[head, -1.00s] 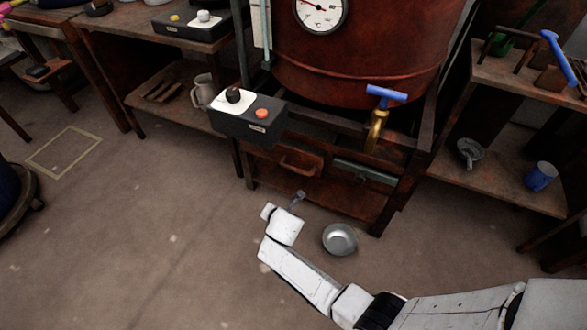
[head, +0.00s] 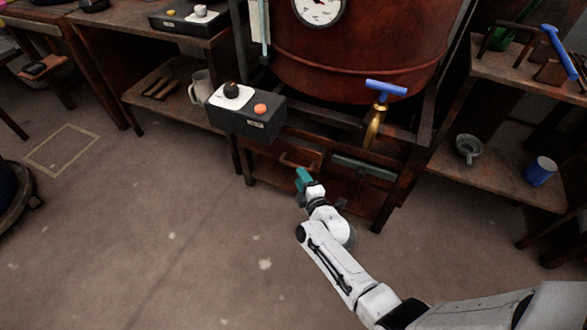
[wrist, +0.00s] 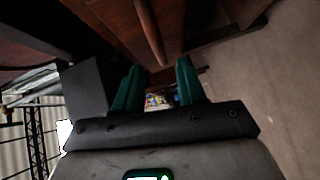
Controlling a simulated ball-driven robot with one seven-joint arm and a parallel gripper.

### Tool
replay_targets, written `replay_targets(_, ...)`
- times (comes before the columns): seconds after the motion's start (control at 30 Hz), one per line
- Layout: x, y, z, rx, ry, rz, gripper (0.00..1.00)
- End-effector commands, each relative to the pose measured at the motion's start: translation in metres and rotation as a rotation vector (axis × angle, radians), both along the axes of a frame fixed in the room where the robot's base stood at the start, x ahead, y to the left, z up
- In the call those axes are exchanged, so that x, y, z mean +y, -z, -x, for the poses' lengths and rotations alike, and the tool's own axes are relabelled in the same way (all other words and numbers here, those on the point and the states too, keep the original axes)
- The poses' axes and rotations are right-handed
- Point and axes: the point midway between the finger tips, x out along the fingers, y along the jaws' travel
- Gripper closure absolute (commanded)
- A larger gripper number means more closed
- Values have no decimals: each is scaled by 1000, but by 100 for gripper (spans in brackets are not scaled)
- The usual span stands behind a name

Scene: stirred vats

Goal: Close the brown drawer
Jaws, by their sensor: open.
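The brown drawer (head: 285,150) sits under the red vat, with a curved brown handle (head: 299,165) on its front. How far it stands out is hard to tell in the head view. My gripper (head: 302,176), with teal fingers, is just below and in front of the handle in that view. In the wrist view my gripper (wrist: 159,66) is open, its two teal fingers apart with nothing held. A brown bar (wrist: 149,32), which looks like the handle, runs down towards the gap between the fingertips. I cannot tell whether they touch.
A dark control box (head: 246,108) juts out above the drawer at left. A shelf with a blue mug (head: 541,171) stands at right.

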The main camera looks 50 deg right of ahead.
Motion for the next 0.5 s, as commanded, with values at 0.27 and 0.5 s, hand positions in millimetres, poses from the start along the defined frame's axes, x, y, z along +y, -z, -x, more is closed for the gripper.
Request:
replay_targets(0.27, -22, 11, -42, -2, 1, 1, 60)
replay_targets(0.5, -31, 12, -61, 1, 0, 0, 60)
